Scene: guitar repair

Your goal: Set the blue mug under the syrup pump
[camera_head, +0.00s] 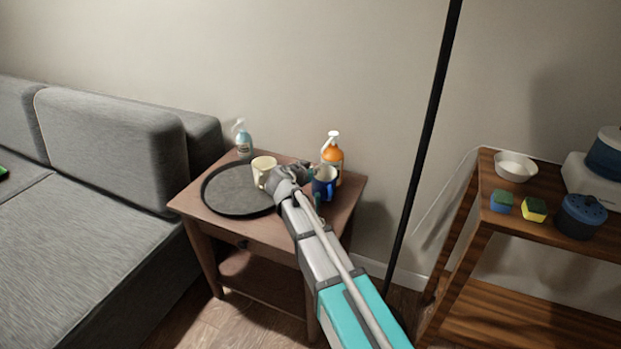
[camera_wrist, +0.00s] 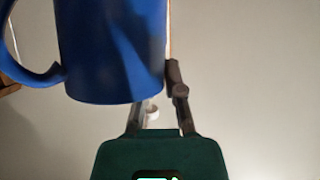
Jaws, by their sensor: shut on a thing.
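The blue mug (camera_head: 324,187) is at the right side of the small wooden table, in front of an orange bottle with a white pump (camera_head: 333,158), which I take for the syrup pump. My gripper (camera_head: 309,178) is shut on the mug. In the wrist view the mug (camera_wrist: 110,50) fills the upper left with its handle to the left. One finger of my gripper (camera_wrist: 165,88) shows at its right edge; the other is partly hidden behind it. I cannot tell whether the mug touches the tabletop. The pump is not visible in the wrist view.
A cream mug (camera_head: 263,167) stands on the round dark tray (camera_head: 222,206), left of my gripper. A light-blue bottle (camera_head: 244,142) stands at the table's back left. A black pole (camera_head: 424,140) rises right of the table. A wooden shelf (camera_head: 493,225) with sponges and containers is further right.

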